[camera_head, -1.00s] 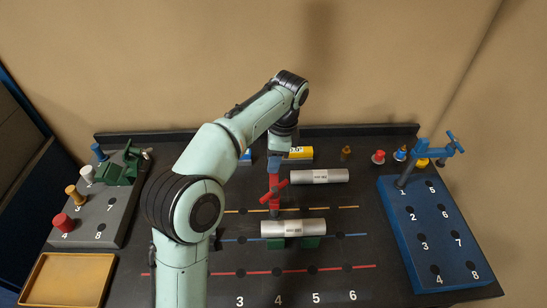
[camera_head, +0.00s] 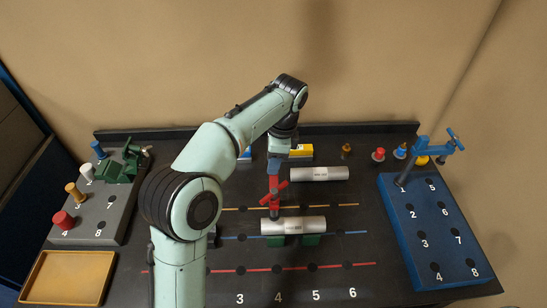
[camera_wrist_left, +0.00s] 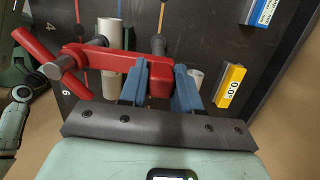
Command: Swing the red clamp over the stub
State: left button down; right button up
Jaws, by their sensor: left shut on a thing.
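The red clamp (camera_head: 273,197) stands near the middle of the dark table, with its handle toward the near silver cylinder. My left gripper (camera_head: 274,176) comes down on it from above. In the left wrist view the blue fingers (camera_wrist_left: 161,78) are shut on the red clamp's block, and its arm and crossbar handle (camera_wrist_left: 72,61) reach left. A silver cylinder (camera_head: 300,226) lies on green supports just in front of the clamp. A second silver cylinder (camera_head: 319,174) lies farther back to the right. I cannot tell which one is the stub. My right gripper is not in view.
A blue numbered block (camera_head: 433,278) with a blue clamp (camera_head: 431,151) stands at the right. A grey block (camera_head: 121,215) with several pegs and a green clamp (camera_head: 122,170) is at the left. A yellow tray (camera_head: 68,254) lies front left. Small coloured pieces line the back.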

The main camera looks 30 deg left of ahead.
pick_arm(q)
jog(key=shift+f, duration=0.85)
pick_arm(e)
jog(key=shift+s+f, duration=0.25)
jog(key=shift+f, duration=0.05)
pick_arm(q)
jog(key=shift+f+b, duration=0.3)
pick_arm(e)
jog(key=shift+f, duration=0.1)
pick_arm(q)
jog(key=shift+f, duration=0.35)
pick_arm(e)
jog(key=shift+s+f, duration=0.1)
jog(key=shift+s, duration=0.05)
pick_arm(q)
jog(key=shift+f, duration=0.2)
jog(key=c, duration=0.7)
grip_release()
jog(key=r, duration=0.2)
jog(key=r+p, duration=0.1)
jog(key=r, duration=0.2)
jog(key=d+r+p, duration=0.1)
jog(key=r, duration=0.1)
jog(key=shift+w+r, duration=0.25)
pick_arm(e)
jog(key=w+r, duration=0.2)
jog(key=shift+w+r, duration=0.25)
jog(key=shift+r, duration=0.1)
